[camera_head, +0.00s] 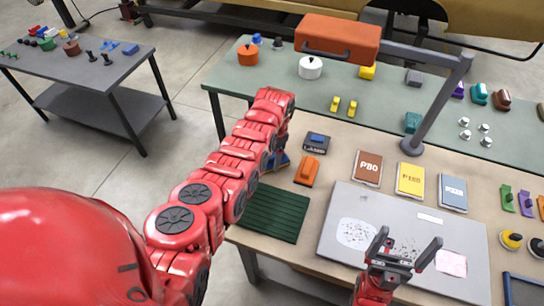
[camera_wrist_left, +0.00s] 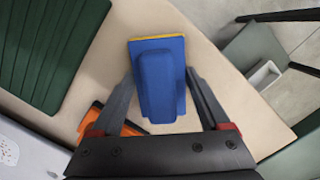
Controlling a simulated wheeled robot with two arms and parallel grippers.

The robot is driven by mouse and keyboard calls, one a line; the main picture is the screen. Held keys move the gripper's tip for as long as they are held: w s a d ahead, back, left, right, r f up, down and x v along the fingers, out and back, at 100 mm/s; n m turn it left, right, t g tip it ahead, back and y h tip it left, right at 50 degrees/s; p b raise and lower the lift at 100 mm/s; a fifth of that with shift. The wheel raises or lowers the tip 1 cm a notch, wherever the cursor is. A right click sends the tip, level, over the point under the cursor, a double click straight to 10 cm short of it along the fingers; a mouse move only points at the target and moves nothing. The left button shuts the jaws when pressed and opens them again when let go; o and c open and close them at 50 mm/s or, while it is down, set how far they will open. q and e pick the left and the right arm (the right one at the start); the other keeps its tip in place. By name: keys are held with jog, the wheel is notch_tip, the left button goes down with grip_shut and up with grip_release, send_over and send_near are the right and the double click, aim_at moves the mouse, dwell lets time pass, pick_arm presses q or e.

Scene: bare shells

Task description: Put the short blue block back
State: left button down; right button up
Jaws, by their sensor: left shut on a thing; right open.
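A blue block (camera_wrist_left: 160,80) with a raised grip along its middle and a thin yellow edge sits between the fingers of my left gripper (camera_wrist_left: 158,100) in the left wrist view. The fingers are shut on its raised grip. A bit of blue (camera_head: 281,159) shows beside the end of my left arm in the head view; the arm hides most of it. I cannot tell whether the block touches the tan tabletop (camera_wrist_left: 215,60). My right gripper (camera_head: 404,246) is open and empty above the grey board (camera_head: 330,232).
A green ribbed mat (camera_head: 270,213) lies in front. A lamp post (camera_head: 440,100) rises behind.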

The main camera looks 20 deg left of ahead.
pick_arm(q)
jog(key=shift+f, duration=0.1)
grip_release()
